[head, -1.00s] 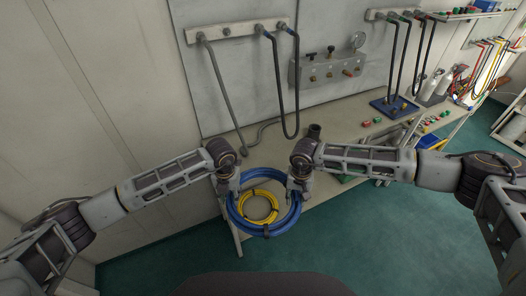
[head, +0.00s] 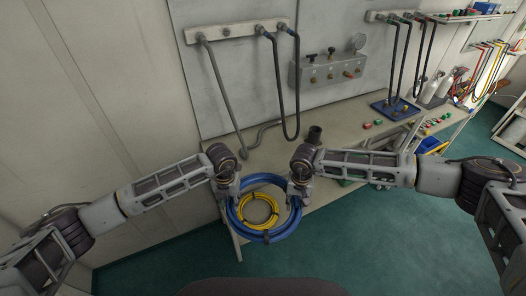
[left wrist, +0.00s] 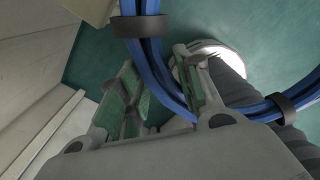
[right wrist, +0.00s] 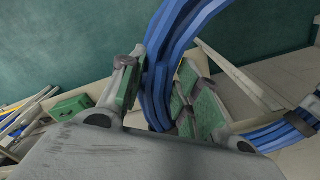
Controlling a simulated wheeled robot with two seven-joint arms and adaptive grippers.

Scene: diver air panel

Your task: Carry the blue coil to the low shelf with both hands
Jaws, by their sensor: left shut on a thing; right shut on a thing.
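The blue coil (head: 272,237) is a ring of several blue hoses with dark bands, held in front of me near the left end of the bench. My left gripper (head: 230,190) is shut on its left side, and my right gripper (head: 300,188) on its right side. In the left wrist view the hoses (left wrist: 150,62) pass between the green-padded fingers (left wrist: 160,90). The right wrist view also shows the hoses (right wrist: 160,75) between the fingers (right wrist: 158,95). I cannot make out which surface is the low shelf.
A yellow coil (head: 259,228) shows within the blue ring; I cannot tell whether they touch. A gauge panel (head: 330,68) and hanging hoses are behind. Green floor (head: 330,250) is clear in front.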

